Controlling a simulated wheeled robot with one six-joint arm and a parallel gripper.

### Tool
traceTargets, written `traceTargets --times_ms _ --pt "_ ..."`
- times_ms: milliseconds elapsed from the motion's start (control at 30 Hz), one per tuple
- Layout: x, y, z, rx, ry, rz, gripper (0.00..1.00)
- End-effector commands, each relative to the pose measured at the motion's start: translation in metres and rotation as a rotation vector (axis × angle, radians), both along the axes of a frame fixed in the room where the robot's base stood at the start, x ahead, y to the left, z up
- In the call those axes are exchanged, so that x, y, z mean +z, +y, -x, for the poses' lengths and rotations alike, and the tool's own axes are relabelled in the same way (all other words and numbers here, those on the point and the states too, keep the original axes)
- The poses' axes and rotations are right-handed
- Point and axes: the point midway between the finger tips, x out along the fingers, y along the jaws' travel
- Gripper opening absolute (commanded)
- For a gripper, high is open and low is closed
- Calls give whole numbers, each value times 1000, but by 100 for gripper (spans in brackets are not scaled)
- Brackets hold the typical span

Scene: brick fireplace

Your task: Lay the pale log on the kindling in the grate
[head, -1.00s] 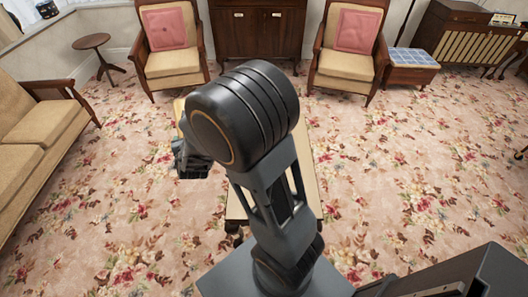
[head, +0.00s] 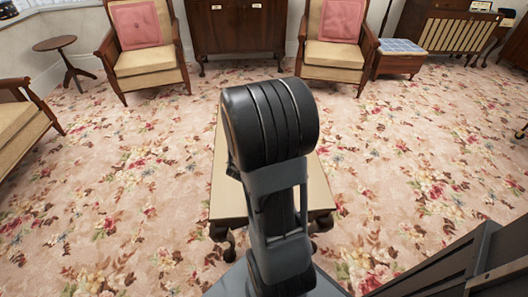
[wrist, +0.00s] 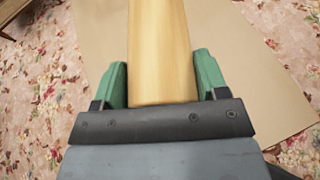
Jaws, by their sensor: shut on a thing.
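The pale log (wrist: 160,35) shows in the wrist view as a smooth, light wooden length running up the picture from my gripper. My gripper (wrist: 160,65) is shut on it, with one green finger on each side. The log's far end is beyond the top edge. Below the log is a plain tan tabletop (wrist: 250,75); I cannot tell how far apart they are. In the head view my arm hides the gripper and the log. The kindling and the grate are in neither view.
A small wooden table (head: 229,190) stands behind my arm. Two cushioned armchairs (head: 148,62) (head: 333,55), a dark cabinet (head: 238,30), a round side table (head: 56,44) and a sofa (head: 18,115) stand farther out. Floral carpet (head: 420,170) lies clear on both sides.

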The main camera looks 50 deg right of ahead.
Motion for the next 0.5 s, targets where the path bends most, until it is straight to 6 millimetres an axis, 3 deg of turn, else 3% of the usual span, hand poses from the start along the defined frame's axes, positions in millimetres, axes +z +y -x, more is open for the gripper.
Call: traceTargets --times_ms 33,233,500 --pt "-11 -5 5 -19 -3 3 31" --pt "-25 -18 7 -52 -1 3 31" --pt "-54 -53 -42 -55 0 2 31"
